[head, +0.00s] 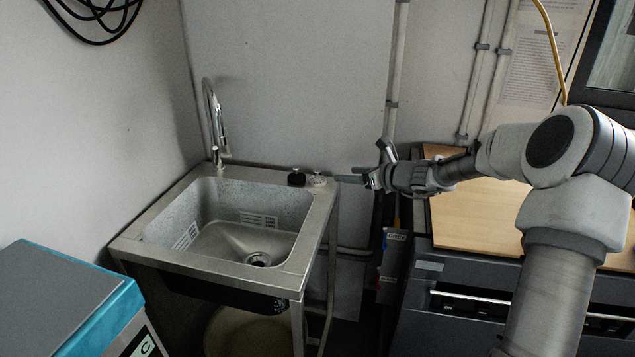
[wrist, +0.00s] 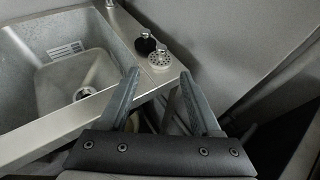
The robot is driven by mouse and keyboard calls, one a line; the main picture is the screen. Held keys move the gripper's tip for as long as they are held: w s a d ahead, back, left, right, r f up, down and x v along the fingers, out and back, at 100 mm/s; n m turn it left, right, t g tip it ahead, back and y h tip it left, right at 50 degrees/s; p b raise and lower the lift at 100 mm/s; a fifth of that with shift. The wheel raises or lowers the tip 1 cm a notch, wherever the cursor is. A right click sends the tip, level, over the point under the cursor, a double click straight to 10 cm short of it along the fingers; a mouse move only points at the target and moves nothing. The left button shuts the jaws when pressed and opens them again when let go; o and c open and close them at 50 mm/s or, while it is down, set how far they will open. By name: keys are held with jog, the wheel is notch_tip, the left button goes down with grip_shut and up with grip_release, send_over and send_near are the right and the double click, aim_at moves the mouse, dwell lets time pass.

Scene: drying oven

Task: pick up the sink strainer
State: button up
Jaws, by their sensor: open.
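The sink strainer (head: 318,181) is a small silvery perforated piece on the back right corner of the metal sink rim. In the wrist view the strainer (wrist: 160,63) shows its round holed face and a small knob. A black stopper (head: 297,178) sits close at its left and also shows in the wrist view (wrist: 145,45). My gripper (head: 345,180) is just right of the strainer in the head view. In the wrist view my gripper (wrist: 160,75) is open and empty, with the strainer seen beyond and between its fingertips.
The steel sink (head: 318,232) has a tall tap (head: 215,125) at its back left and a drain (head: 258,259) in the basin. A wooden top (head: 480,220) over a dark oven lies at right. A blue-edged grey box (head: 60,290) stands front left. The wall is close behind the rim.

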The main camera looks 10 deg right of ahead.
aim_at(320, 172)
jog(key=b+x, duration=0.1)
jog(key=x, duration=1.2)
jog(key=shift+d, duration=0.2)
jog(key=shift+c, duration=0.2)
grip_shut()
